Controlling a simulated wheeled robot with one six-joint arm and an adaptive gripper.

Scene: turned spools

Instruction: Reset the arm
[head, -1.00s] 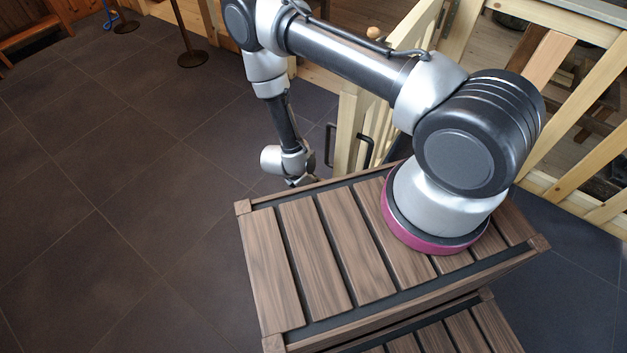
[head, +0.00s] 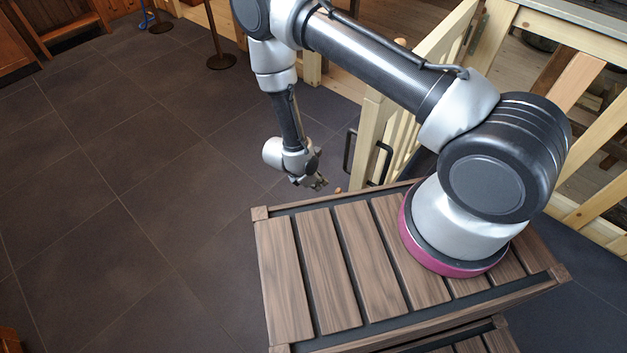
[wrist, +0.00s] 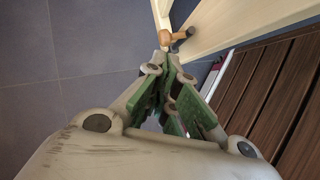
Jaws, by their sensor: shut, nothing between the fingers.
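My gripper (head: 319,185) hangs at the end of my bent arm, just beyond the far left corner of my slatted wooden base in the head view. In the wrist view my gripper (wrist: 168,62) has its green-padded fingers drawn together at the tips, with nothing held between them. A rounded wooden knob on a pale post (wrist: 163,38) shows just beyond the fingertips. I cannot tell whether the fingertips touch it.
A pale wooden fence with a gate (head: 375,130) and a black handle (head: 349,150) stands close behind my gripper. A dark post stand (head: 221,61) is at the back left. The dark tiled floor (head: 130,190) to the left is clear.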

